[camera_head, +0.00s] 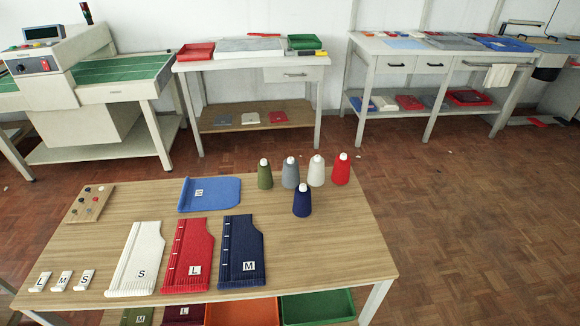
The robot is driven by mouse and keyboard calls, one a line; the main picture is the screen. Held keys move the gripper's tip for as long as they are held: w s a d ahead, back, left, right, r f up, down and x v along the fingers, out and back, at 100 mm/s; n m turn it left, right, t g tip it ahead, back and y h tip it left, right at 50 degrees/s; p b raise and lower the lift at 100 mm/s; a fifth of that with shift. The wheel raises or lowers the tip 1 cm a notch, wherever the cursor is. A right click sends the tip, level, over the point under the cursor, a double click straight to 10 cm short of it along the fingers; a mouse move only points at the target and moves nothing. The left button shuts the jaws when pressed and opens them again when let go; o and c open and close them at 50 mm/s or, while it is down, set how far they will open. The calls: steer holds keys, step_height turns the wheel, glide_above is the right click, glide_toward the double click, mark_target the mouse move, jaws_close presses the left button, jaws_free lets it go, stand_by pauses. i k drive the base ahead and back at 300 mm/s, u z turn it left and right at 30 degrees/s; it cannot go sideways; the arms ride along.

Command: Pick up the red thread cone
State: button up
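The red thread cone (341,170) stands upright at the far right end of a row of cones, near the back right part of the wooden table (330,250). It has a white tip. The white cone (316,172) stands just to its left, and the navy cone (302,201) stands in front and to the left. A grey cone (290,174) and an olive green cone (265,175) stand further left. My gripper is not in view.
A blue folded piece (209,194), and white (138,258), red (188,256) and navy (241,252) pieces lie on the table's left and middle. Letter blocks (61,281) and a button board (89,203) lie further left. The table's right front is clear.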

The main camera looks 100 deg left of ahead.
mark_target(341, 172)
steer(key=u, duration=1.15)
steer(key=i, duration=1.55)
steer(key=u, duration=2.8)
